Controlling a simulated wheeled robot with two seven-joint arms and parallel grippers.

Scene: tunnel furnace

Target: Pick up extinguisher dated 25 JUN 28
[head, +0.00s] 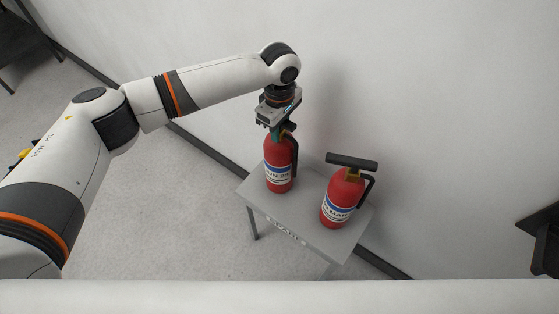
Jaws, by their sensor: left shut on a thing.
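A red fire extinguisher (279,162) stands upright on the left part of a small grey table (300,212). Its white and blue label shows part of a date that seems to read "JUN 28"; the rest is too small or turned away. My left gripper (278,128) comes down from above and is shut on the top of this extinguisher, hiding much of its handle. A second red extinguisher (338,203) stands on the right part of the table, apart from the first. Its label seems to show "MAR", and its black handle is free. My right gripper is not in view.
A white wall (440,130) stands close behind the table, with a dark skirting along the floor. A dark object (540,235) is at the right edge. Grey floor (170,215) to the left of the table is clear.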

